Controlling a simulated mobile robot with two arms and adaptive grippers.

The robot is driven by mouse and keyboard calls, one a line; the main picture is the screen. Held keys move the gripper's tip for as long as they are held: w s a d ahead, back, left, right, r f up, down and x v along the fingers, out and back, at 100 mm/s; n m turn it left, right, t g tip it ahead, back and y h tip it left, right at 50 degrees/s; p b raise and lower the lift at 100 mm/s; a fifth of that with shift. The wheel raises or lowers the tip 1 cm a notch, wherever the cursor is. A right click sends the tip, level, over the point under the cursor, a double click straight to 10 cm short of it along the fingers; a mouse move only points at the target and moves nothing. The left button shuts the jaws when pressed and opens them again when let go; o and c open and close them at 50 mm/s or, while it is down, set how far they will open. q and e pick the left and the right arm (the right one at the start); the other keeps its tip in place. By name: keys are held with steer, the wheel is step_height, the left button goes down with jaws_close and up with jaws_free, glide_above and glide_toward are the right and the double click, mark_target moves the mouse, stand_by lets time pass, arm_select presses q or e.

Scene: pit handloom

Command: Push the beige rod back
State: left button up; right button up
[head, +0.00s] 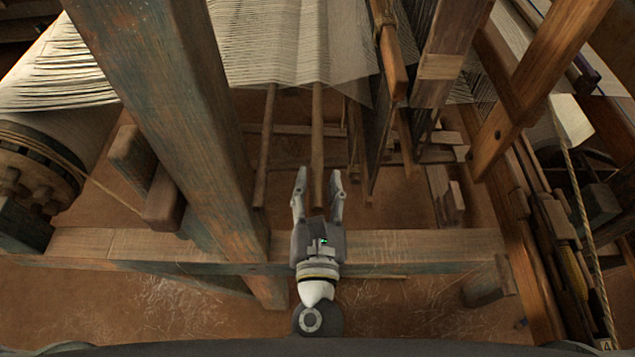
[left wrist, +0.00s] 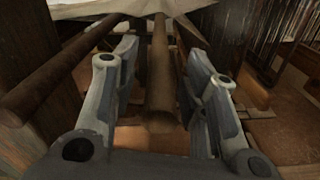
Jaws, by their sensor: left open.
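The beige rod (head: 317,130) runs lengthwise under the pale warp sheet, with its near end toward me. It also shows in the left wrist view (left wrist: 160,80), in the middle of the picture. My left gripper (head: 318,175) is open and points away from me at the rod's near end. In the left wrist view its two fingers stand on either side of the rod, with gaps visible on both sides. I cannot tell whether anything touches the rod. My right gripper is not in view.
A darker parallel rod (head: 266,150) lies to the left. A thick post (head: 175,110) rises at left. A wooden crossbeam (head: 420,245) runs beneath my gripper. Warp threads (head: 270,45) spread above the rods. Hanging frames and slats (head: 385,110) stand to the right.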

arm_select(q)
steer(key=shift+c, duration=0.2)
jaws_close()
steer(key=shift+a, duration=0.1)
steer(key=a+p, duration=0.1)
steer(key=a, duration=0.4)
steer(key=shift+a, duration=0.1)
steer(key=shift+c, duration=0.3)
jaws_free()
steer(key=shift+o, duration=0.5)
steer(key=shift+s, duration=0.15)
steer(key=s, duration=1.1)
steer(key=shift+s+d, duration=0.2)
steer(key=shift+s, duration=0.2)
